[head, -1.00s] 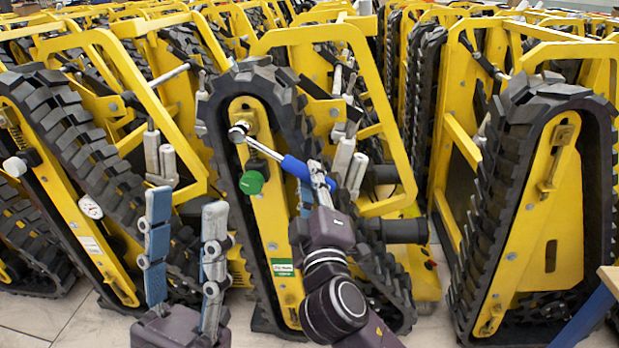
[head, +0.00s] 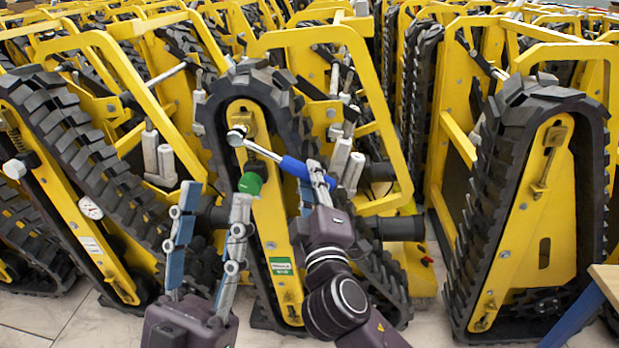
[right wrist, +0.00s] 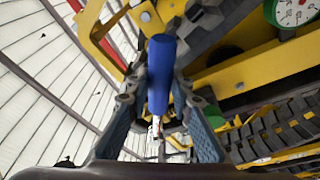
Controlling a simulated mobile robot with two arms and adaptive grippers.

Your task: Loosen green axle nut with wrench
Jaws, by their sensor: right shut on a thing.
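The green axle nut (head: 250,183) is a round green piece at the left edge of the middle carrier's yellow plate (head: 272,225). The wrench (head: 262,151) has a silver head and a blue handle. Its head lies over the upper end of the plate, above the nut; I cannot tell whether it touches anything. My right gripper (head: 319,180) is shut on the blue handle, which also shows between its fingers in the right wrist view (right wrist: 160,75). My left gripper (head: 214,205) is open and empty, fingers up, its right fingertip just below the nut in the picture.
Black-tracked yellow carriers stand close on both sides, one at left (head: 75,150) and one at right (head: 540,200). More fill the back. A wooden-topped table corner (head: 606,278) with a blue leg shows at lower right. Some pale floor is free at lower left.

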